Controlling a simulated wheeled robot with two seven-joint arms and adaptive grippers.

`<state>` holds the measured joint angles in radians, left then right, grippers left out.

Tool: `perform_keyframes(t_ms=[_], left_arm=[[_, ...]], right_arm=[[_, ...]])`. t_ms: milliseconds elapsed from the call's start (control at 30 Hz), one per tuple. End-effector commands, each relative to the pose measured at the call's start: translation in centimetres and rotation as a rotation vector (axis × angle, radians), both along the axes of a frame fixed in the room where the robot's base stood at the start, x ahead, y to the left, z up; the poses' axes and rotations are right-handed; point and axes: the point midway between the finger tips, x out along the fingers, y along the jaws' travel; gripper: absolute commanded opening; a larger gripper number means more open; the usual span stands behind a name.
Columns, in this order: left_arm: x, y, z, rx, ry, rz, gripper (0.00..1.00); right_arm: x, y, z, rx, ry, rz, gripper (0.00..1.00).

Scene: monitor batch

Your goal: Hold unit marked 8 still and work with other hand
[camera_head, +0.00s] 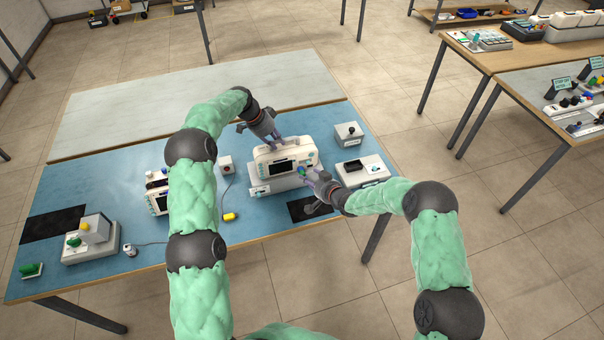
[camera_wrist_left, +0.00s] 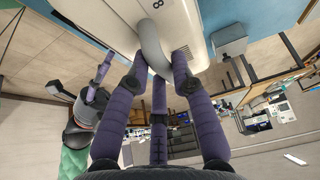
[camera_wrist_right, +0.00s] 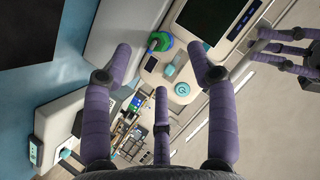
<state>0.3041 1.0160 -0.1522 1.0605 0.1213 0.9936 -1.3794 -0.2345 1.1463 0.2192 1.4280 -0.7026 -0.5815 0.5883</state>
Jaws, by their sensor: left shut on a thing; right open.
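The unit marked 8 (camera_head: 299,152) is a cream monitor with a dark screen and a top handle, standing on a pale base (camera_head: 262,188). In the left wrist view its "8" (camera_wrist_left: 241,5) and thick grey handle (camera_wrist_left: 153,42) show. My left gripper (camera_wrist_left: 160,72) is shut on that handle; in the head view it comes from behind the unit. My right gripper (camera_wrist_right: 163,62) is open at the unit's front right corner. A green and blue knob (camera_wrist_right: 160,41) on the front shows between its fingers, with a teal button (camera_wrist_right: 183,89) nearby. Whether the fingers touch the knob, I cannot tell.
A second monitor (camera_head: 161,204) is partly hidden by my left arm. A box with a dark knob (camera_head: 349,131) and a white device (camera_head: 371,173) stand right. A yellow piece (camera_head: 230,216) lies in front. A dark mat (camera_head: 299,210) is near the front edge.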

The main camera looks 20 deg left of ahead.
Motion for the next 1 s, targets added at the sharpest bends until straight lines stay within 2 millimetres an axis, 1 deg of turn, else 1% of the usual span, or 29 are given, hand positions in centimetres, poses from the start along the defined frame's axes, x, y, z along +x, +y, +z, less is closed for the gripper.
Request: perform_keyframes(t_ms=[33, 200, 467, 500, 533, 667, 767, 1000], left_arm=[[-0.2, -0.1, -0.4, -0.001, 0.007, -0.002, 0.0], [-0.2, -0.1, -0.4, -0.001, 0.007, -0.002, 0.0], [-0.2, -0.1, -0.4, -0.001, 0.007, -0.002, 0.0], [-0.2, -0.1, -0.4, -0.001, 0.007, -0.002, 0.0], [-0.2, -0.1, -0.4, -0.001, 0.007, -0.002, 0.0], [-0.2, -0.1, -0.4, -0.001, 0.007, -0.002, 0.0], [-0.2, -0.1, -0.4, -0.001, 0.007, -0.002, 0.0], [-0.2, -0.1, -0.4, -0.001, 0.007, -0.002, 0.0]], right_arm=[[-0.4, -0.6, 0.4, 0.0, 0.001, -0.001, 0.58], [-1.8, -2.4, 1.5, 0.0, -0.001, -0.001, 0.58], [-3.4, -4.0, 2.4, 0.0, 0.001, 0.0, 0.58], [-3.5, -4.2, 2.5, 0.0, 0.001, 0.0, 0.52], [-3.6, -4.2, 2.6, 0.0, 0.001, 0.0, 0.49], [-3.5, -4.1, 2.9, 0.022, 0.022, -0.028, 0.49], [-3.2, -3.5, 3.4, 0.073, 0.07, -0.092, 0.49], [-1.9, -1.4, 4.9, 0.301, 0.276, -0.369, 0.49]])
